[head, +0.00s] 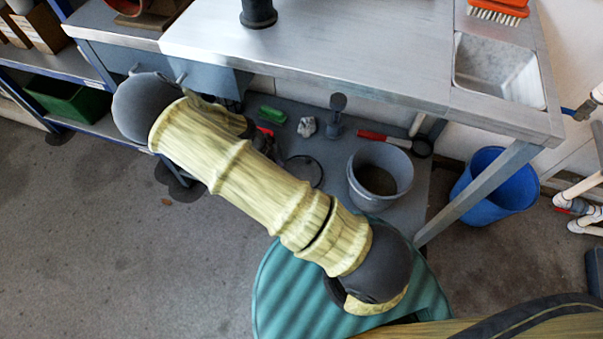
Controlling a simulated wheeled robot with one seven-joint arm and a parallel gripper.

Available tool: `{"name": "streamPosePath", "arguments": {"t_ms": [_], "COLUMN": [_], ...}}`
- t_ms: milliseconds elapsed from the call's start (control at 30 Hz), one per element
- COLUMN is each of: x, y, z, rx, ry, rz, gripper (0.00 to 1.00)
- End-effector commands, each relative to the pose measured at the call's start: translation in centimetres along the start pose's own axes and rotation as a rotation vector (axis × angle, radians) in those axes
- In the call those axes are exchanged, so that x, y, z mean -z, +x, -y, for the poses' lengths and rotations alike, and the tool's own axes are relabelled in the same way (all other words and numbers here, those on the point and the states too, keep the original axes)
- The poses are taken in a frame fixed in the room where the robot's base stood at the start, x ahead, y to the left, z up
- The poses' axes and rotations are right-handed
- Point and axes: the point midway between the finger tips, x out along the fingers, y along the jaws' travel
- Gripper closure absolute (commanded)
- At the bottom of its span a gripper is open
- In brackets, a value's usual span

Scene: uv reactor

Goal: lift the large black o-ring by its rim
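A thin dark ring, which looks like the large black o-ring (319,175), lies flat on the grey lower shelf under the bench. It sits left of the grey bucket, and its left edge is close to or behind my arm in this view. My arm in its yellow sleeve crosses the middle of the picture and bends at the upper left, back under itself.
On the lower shelf (408,208) are a grey bucket (357,194), a green brush (273,114), a crumpled pale lump (307,127), a dark stand (336,117) and a red-handled tool (385,139). The metal bench top (330,50) overhangs the back. A blue bucket (490,195) stands right of the bench leg (475,195).

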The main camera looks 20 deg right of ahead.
Motion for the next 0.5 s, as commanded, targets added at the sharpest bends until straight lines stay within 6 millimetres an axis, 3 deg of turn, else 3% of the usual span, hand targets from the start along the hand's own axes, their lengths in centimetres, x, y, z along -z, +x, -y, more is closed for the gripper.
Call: {"name": "streamPosePath", "arguments": {"t_ms": [100,500], "x": [-0.2,-0.1], "y": [2.5,9.2], "z": [-0.1,0.0], "rx": [-0.003,-0.005], "ry": [0.003,0.004], "rz": [-0.001,-0.001], "gripper": [0.71,0.71]}}
